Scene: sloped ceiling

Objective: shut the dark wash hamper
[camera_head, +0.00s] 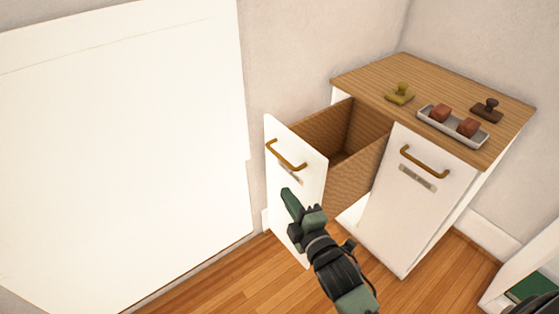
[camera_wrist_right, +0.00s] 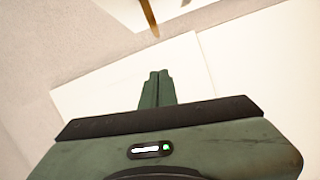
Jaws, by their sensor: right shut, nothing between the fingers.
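The left hamper of a white cabinet is pulled far out. Its white front (camera_head: 286,215) carries a bronze handle (camera_head: 287,156) and a small label plate, and its bin (camera_head: 358,170) is brown woven and looks empty. My left gripper is not in view.
The wooden top (camera_head: 372,75) holds an olive knobbed piece (camera_head: 400,93), a grey tray (camera_head: 430,121) with two reddish blocks, and a dark knobbed piece (camera_head: 487,110). A large white panel (camera_head: 120,150) stands at left. Wooden floor (camera_head: 215,292) is clear in front.

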